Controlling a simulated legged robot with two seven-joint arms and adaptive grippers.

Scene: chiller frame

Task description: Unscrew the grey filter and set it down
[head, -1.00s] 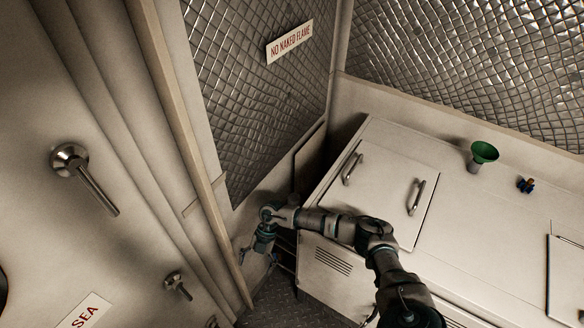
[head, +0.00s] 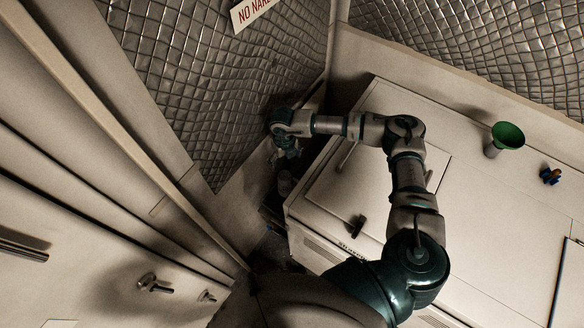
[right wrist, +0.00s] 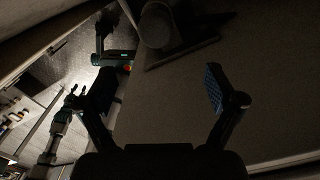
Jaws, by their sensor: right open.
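My right gripper (head: 288,149) is in the narrow gap between the quilted wall and the white cabinet. It also shows in the right wrist view (right wrist: 158,88), with its two fingers spread wide and nothing between them. A small grey cylinder (head: 285,184) stands low in the gap, just below the gripper; it may be the grey filter, but it is dim. In the right wrist view a dark rounded body (right wrist: 153,25) on a bracket lies beyond the fingertips, apart from them. I cannot tell whether it is the filter. My left gripper cannot be made out.
The white cabinet (head: 470,215) fills the right side, with a dark latch or handle (head: 358,226) on its lid. A green funnel (head: 508,135) and a small blue-and-orange fitting (head: 550,176) are on its top. A panel with metal handles (head: 155,284) stands at left.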

